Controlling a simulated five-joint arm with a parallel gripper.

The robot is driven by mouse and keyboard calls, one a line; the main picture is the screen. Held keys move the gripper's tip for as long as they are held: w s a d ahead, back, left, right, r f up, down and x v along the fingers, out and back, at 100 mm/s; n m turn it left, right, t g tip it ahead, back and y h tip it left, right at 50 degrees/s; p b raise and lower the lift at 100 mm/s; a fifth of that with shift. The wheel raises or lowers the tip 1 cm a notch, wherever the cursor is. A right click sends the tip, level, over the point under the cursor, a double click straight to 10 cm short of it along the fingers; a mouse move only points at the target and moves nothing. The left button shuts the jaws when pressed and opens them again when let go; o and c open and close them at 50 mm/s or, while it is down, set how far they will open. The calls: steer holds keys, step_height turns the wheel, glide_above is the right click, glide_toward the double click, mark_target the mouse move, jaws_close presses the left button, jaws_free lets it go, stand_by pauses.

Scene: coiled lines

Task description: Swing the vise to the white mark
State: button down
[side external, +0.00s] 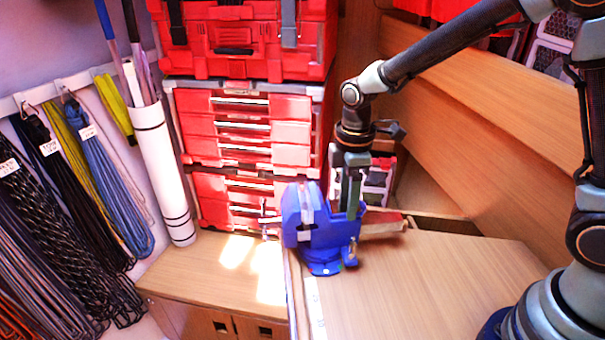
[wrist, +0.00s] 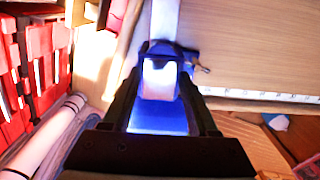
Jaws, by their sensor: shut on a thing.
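The blue vise (side external: 322,235) stands on the wooden bench top near its left edge, its jaws raised above a round blue base. My gripper (side external: 353,200) comes down from above at the vise's right side. In the wrist view, the vise (wrist: 160,108) lies between my two dark fingers, and my gripper (wrist: 160,85) is shut on it. A pale patch shows on the vise's upper body. A small pale spot shows low on the base in the side view; I cannot tell whether it is the white mark.
A pale strip with small marks (side external: 315,308) runs along the bench edge. Red toolboxes (side external: 245,125) are stacked behind the vise. Coiled lines (side external: 95,190) hang at left beside a white tube (side external: 163,170). The bench top (side external: 440,285) is clear to the right.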

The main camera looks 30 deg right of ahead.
steer(key=shift+c, duration=0.8)
jaws_free()
steer(key=shift+r, duration=0.1)
step_height(320, 180, up, 12)
steer(key=s+d+r+m+t, duration=0.2)
steer(key=s+d+m+t, duration=0.3)
steer(key=s+m, duration=0.5)
steer(key=d+m, duration=0.2)
steer(key=shift+s+d+m+t, duration=0.15)
steer(key=shift+d+m+t, duration=0.15)
steer(key=shift+d, duration=0.05)
